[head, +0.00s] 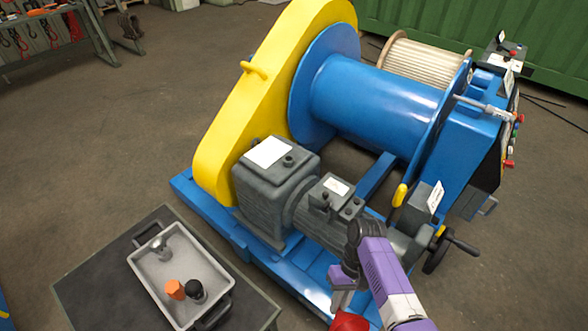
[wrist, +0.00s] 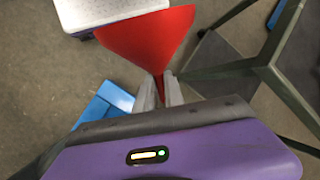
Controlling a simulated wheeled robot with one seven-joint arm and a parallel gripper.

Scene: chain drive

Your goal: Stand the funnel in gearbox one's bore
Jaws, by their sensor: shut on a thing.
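My gripper (head: 343,298) is low in the head view, in front of the blue winch base. It is shut on the red funnel (head: 349,322), which is cut off by the bottom edge. In the wrist view the red funnel (wrist: 148,38) shows its wide cone beyond the fingers, with its narrow part between the fingertips (wrist: 160,92). The dark grey gearbox (head: 262,205) stands beside the yellow chain guard, left of and beyond my gripper. A white label and a small round fitting (head: 288,160) are on its top; I cannot tell whether the bore is open.
A grey motor (head: 325,222) adjoins the gearbox, close to my arm. The yellow guard (head: 225,130) and blue drum (head: 365,95) rise behind. A tray (head: 145,262) with orange-topped, black-topped and metal items sits on a dark table (head: 90,270). A handwheel (head: 437,250) is at right.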

